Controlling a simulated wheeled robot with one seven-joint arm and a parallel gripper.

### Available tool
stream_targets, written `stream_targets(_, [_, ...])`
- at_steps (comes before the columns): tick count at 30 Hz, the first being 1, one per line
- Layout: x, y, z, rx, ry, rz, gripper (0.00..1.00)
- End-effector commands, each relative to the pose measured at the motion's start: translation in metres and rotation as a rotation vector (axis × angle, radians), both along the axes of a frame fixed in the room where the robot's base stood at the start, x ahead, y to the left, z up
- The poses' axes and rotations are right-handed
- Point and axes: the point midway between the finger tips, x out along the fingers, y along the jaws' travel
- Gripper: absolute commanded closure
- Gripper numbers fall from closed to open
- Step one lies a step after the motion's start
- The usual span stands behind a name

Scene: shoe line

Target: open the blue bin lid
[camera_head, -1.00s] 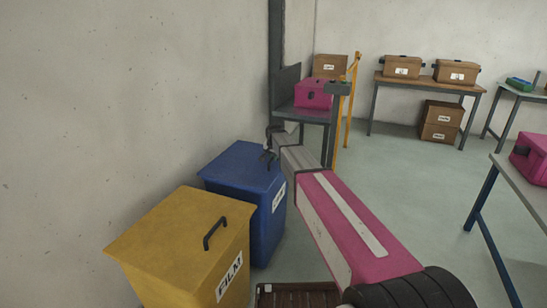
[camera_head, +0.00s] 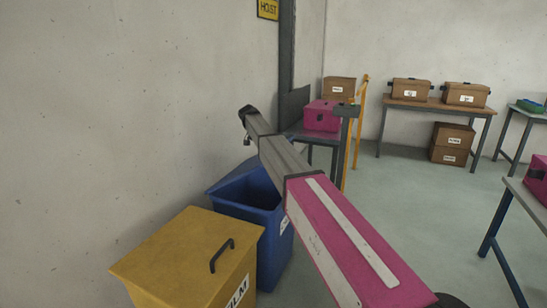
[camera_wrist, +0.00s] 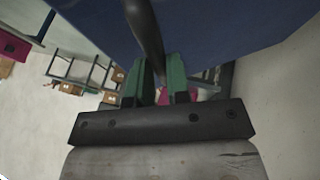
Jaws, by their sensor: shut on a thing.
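The blue bin (camera_head: 277,240) stands beside the wall, behind the yellow bin. Its blue lid (camera_head: 232,178) is raised and tilted, and part of the dark inside shows; my arm hides some of the opening. In the wrist view the lid's blue face (camera_wrist: 225,25) fills the top, with its dark bar handle (camera_wrist: 145,35) running down between my green fingers. My gripper (camera_wrist: 160,72) is shut on this handle. In the head view my gripper (camera_head: 247,140) is small and partly hidden at the arm's end, above the bin.
The yellow bin (camera_head: 180,255) with a closed lid and dark handle stands in front of the blue bin. The wall is close on the left. Behind are a pink case (camera_head: 322,116) on a grey stand and a yellow post (camera_head: 358,130). Open floor lies right.

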Motion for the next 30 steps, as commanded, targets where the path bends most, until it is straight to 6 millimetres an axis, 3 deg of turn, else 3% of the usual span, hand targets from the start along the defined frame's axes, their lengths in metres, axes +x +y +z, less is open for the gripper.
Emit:
stream_targets(6, [0.026,0.054,0.044,0.006,-0.005,0.003,1.00])
stream_targets(12, [0.047,0.108,0.071,0.011,-0.004,0.005,1.00])
stream_targets(21, [0.073,0.174,0.088,0.012,-0.002,0.004,1.00])
stream_targets(30, [0.085,0.207,0.090,0.011,0.000,0.001,1.00])
